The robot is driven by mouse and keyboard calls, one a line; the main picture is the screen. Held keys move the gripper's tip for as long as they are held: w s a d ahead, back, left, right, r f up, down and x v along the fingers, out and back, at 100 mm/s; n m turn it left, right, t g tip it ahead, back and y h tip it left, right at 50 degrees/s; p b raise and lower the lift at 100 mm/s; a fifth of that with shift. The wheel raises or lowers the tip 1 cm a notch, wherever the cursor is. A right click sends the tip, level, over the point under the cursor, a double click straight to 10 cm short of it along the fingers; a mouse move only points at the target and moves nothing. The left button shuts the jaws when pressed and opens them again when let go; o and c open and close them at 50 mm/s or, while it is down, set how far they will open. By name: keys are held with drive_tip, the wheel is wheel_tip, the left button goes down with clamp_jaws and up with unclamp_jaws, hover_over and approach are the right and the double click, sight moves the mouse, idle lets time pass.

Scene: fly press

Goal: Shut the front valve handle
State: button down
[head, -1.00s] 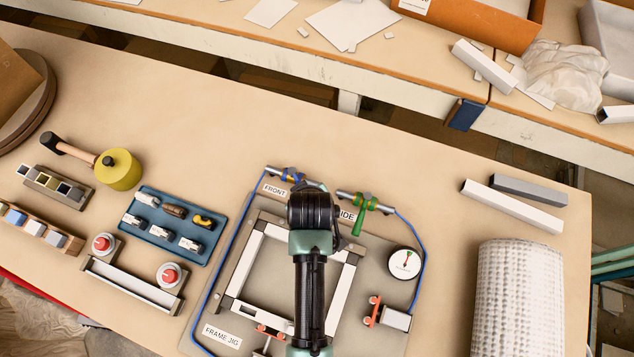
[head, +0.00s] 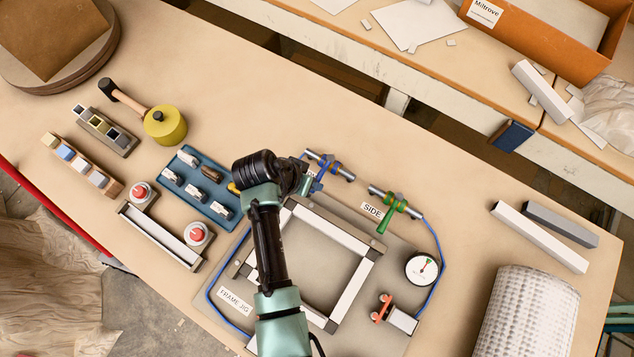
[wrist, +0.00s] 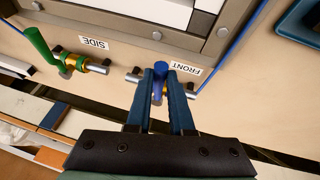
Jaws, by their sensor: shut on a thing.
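The front valve, on a short pipe with a blue handle (head: 320,181), is at the far edge of the frame jig in the head view. Its handle points across the pipe toward the jig. In the wrist view the blue handle (wrist: 158,70) stands between my two blue fingers, by the FRONT label (wrist: 185,69). My gripper (wrist: 160,80) is shut on it. In the head view my gripper (head: 308,184) reaches the handle from the left, and my wrist partly hides the handle and the FRONT label.
The side valve with a green handle (head: 385,222) is just right of the front valve, its handle also across its pipe. The jig frame (head: 350,290), a gauge (head: 421,268) and a blue tool tray (head: 205,212) are close by. The table beyond the valves is clear.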

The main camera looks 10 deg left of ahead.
drive_tip(key=shift+w+a+m, duration=0.1)
drive_tip(key=shift+a+m, duration=0.2)
idle(0.4)
drive_tip(key=c, duration=0.8)
unclamp_jaws()
drive_tip(key=v, duration=1.3)
drive_tip(key=shift+w+a, duration=0.15)
